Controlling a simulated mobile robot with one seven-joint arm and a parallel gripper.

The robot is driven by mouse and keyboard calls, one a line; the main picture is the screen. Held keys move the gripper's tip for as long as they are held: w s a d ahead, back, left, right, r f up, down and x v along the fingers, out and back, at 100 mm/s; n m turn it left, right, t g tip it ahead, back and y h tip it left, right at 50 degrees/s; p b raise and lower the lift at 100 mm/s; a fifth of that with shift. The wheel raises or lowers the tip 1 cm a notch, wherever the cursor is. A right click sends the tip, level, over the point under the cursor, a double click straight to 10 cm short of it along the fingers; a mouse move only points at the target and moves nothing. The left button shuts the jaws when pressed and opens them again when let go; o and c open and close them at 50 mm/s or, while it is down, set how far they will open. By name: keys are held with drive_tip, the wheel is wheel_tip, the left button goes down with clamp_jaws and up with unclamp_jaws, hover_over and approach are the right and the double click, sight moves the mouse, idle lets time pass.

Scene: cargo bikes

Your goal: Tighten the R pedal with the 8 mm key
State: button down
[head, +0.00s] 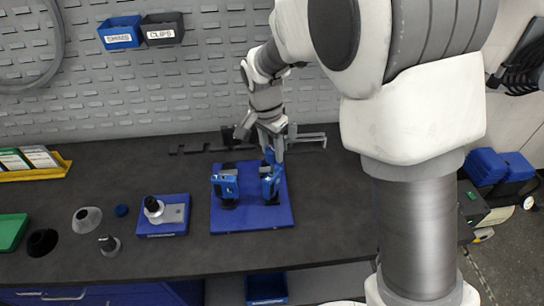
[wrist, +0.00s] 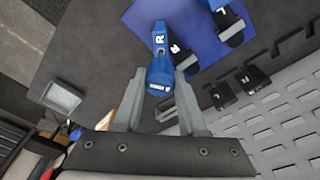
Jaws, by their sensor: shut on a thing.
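The R pedal (head: 271,187) is a blue block on a black mount at the right side of the blue mat. It also shows in the wrist view, marked R (wrist: 158,38). My gripper (head: 272,142) is above and just behind it. In the wrist view, my gripper (wrist: 161,98) is shut on a blue-handled key (wrist: 160,76) with a small label. The key also shows in the head view (head: 269,156). Its far end lines up with the R pedal; I cannot tell whether it is seated. The size on the label is too small to read.
A second blue pedal (head: 225,185) stands left on the blue mat (head: 252,217). A rack (head: 305,138) is behind, by the pegboard. A blue tray (head: 165,229) with a silver-and-black part stands left of the mat.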

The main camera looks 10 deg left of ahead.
drive_tip(key=shift+f+b, duration=0.35)
drive_tip(key=shift+f, duration=0.1)
idle(0.6)
drive_tip(key=c, duration=1)
unclamp_jaws()
drive_tip(key=shift+c, duration=0.2)
clamp_jaws()
drive_tip(key=m, duration=0.4)
drive_tip(key=shift+m+p, duration=0.35)
drive_tip(key=shift+m, duration=0.05)
drive_tip(key=shift+s+f+m+g, duration=0.1)
drive_tip(key=shift+m+g, duration=0.2)
drive_tip(key=shift+m, duration=0.5)
